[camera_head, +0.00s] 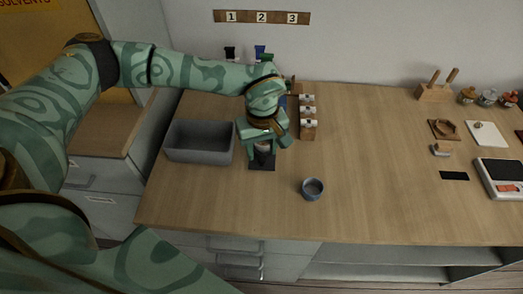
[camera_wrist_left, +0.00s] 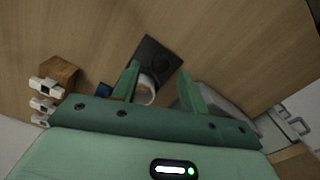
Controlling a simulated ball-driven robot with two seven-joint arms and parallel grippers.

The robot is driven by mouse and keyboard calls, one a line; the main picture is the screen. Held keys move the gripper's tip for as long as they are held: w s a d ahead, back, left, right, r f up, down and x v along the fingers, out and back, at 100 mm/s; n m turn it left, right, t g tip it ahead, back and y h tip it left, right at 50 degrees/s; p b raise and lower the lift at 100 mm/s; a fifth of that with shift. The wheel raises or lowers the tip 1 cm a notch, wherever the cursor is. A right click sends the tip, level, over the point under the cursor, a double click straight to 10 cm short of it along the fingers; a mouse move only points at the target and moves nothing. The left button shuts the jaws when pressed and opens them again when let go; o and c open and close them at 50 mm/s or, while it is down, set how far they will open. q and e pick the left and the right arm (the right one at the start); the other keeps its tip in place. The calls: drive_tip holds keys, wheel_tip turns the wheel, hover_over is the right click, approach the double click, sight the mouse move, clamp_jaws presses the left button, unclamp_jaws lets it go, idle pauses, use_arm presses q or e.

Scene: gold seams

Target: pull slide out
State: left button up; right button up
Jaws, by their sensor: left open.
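My left gripper (camera_head: 264,146) is open, reaching down over a small dark stand (camera_head: 262,163) on the wooden bench. In the left wrist view, its two spread green fingers (camera_wrist_left: 160,85) are on either side of a whitish round piece (camera_wrist_left: 146,92), with the stand's dark square plate (camera_wrist_left: 160,60) beyond. I cannot tell whether either finger touches the piece. No part clearly shows as a slide; the gripper hides much of the stand in the head view. My right gripper is not in view.
A grey bin (camera_head: 199,141) stands left of the stand. A wooden rack (camera_head: 308,131) with white-topped pieces stands behind right. A blue-grey bowl (camera_head: 312,189) sits in front right. A scale (camera_head: 501,176) and small tools lie far right. The bench middle right is clear.

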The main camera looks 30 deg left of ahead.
use_arm(q)
wheel_tip(320, 180, up, 14)
drive_tip(key=p, duration=0.3)
drive_tip(key=shift+r, duration=0.15)
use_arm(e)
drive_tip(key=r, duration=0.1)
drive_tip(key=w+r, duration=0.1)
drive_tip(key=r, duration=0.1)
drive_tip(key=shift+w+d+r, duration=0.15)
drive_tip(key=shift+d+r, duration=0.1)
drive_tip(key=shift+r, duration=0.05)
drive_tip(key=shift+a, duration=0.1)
